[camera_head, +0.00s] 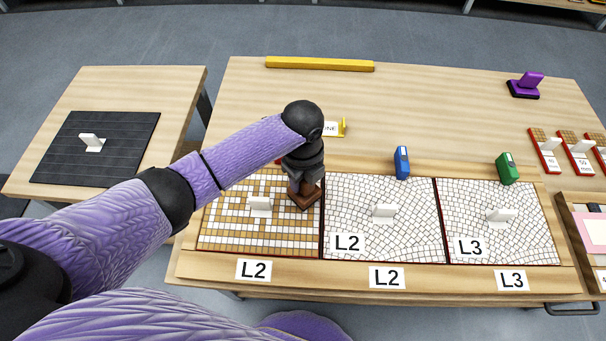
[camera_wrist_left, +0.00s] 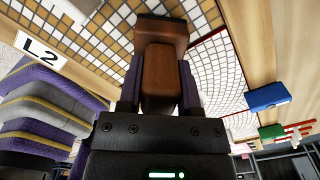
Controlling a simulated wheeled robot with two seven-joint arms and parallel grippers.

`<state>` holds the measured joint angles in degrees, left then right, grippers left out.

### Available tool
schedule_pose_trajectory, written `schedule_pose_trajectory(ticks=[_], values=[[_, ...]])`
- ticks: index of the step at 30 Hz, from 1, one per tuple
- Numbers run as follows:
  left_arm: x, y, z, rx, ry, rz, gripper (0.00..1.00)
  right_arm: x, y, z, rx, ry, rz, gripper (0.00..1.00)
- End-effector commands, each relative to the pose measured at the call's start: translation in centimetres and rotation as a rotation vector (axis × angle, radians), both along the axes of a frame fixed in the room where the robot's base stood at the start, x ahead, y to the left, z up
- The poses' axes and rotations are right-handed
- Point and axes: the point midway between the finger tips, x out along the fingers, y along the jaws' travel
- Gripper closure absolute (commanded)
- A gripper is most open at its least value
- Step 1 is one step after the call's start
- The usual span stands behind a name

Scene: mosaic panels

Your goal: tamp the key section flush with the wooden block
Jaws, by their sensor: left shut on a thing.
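My left gripper (camera_head: 304,184) is shut on the brown wooden block (camera_head: 305,199), over the upper right corner of the left mosaic panel (camera_head: 228,242). In the left wrist view, the block (camera_wrist_left: 159,80) sits between the two fingers, its wider end towards the tiles. I cannot tell whether it touches them. The left panel has tan and white square tiles and a white upright handle (camera_head: 260,204). The middle panel (camera_head: 350,215) and right panel (camera_head: 530,235) have pale irregular tiles and similar handles. Which part is the key section is not clear. My right gripper is not in view.
A blue tool (camera_head: 402,162) and a green tool (camera_head: 507,168) stand behind the panels. A yellow bar (camera_head: 320,64) and a purple stamp-like thing (camera_head: 525,86) lie farther back. A side table (camera_head: 125,85) holds a black board (camera_head: 60,160).

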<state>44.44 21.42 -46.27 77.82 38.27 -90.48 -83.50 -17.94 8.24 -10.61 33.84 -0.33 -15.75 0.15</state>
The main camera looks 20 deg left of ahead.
Motion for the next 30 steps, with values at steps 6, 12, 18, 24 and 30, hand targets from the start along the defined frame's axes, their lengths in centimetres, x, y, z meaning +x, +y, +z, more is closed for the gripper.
schedule_pose_trajectory(ticks=[6, 12, 18, 24, 30], values=[[0.0, 0.0, -0.3, 0.0, 0.0, 0.0, 1.0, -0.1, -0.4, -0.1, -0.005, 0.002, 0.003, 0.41], [0.0, 0.0, -0.5, 0.0, 0.0, 0.0, 1.0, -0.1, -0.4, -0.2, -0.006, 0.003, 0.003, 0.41], [0.0, 0.0, -0.8, 0.0, 0.0, 0.0, 1.0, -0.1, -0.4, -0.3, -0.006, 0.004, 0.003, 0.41], [0.0, 0.0, -1.0, 0.0, 0.0, 0.0, 1.0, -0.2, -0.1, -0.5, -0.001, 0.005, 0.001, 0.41], [0.0, 0.0, -1.3, 0.0, 0.0, 0.0, 1.0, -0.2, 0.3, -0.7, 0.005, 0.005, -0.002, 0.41]])
